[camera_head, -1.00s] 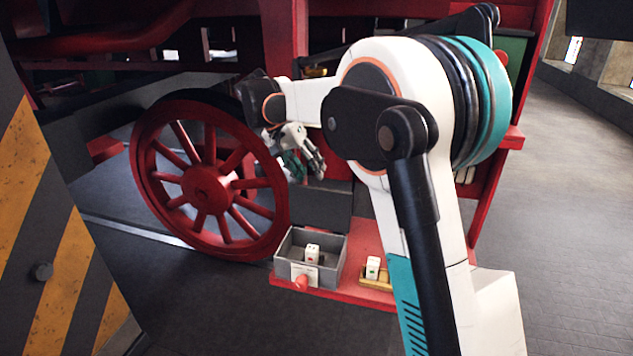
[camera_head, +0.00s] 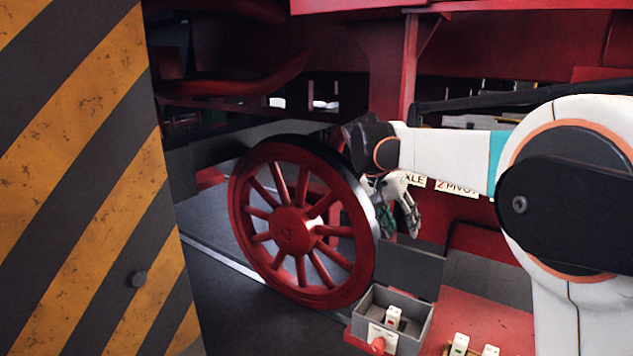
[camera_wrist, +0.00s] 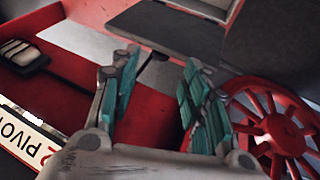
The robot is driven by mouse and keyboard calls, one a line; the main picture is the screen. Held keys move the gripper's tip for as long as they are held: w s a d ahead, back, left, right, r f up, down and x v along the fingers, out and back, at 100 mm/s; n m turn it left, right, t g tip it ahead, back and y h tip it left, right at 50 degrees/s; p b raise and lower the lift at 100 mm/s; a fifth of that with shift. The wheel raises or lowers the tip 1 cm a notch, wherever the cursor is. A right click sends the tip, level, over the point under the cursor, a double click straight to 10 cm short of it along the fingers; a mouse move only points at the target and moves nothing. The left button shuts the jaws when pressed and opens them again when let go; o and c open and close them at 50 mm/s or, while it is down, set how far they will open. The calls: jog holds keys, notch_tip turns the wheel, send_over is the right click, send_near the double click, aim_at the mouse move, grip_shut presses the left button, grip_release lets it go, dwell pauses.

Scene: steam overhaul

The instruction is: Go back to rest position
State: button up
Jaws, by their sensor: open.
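My gripper (camera_head: 398,212) hangs from my arm just right of the red spoked wheel (camera_head: 290,230) in the head view. In the wrist view its two teal-padded fingers (camera_wrist: 158,95) stand apart with nothing between them. The gripper points down over a red and grey surface. My arm's white links fill the right side of the head view and hide part of the red machine behind.
A grey box (camera_head: 418,318) holding a small white block (camera_head: 393,317) sits on a red ledge (camera_head: 495,305). More white blocks stand on the ledge. A yellow-and-black striped panel (camera_head: 90,200) blocks the left. A "2 PIVOT" label (camera_wrist: 28,138) is in the wrist view.

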jog(key=s+f+n+t+y+b, duration=0.1)
jog(key=s+f+n+b, duration=0.15)
jog(key=s, duration=0.55)
jog(key=s+f+n+t+y+b, duration=0.1)
jog(key=s+f+t+y+b, duration=0.2)
jog(key=s, duration=0.6)
jog(key=s+a+f+n+t+y+b, duration=0.1)
jog(key=s+f+b, duration=0.6)
jog(key=s+f, duration=0.8)
jog(key=shift+s+a+f+n+t, duration=0.3)
jog(key=shift+a+n+t, duration=0.4)
jog(key=shift+a+n, duration=0.5)
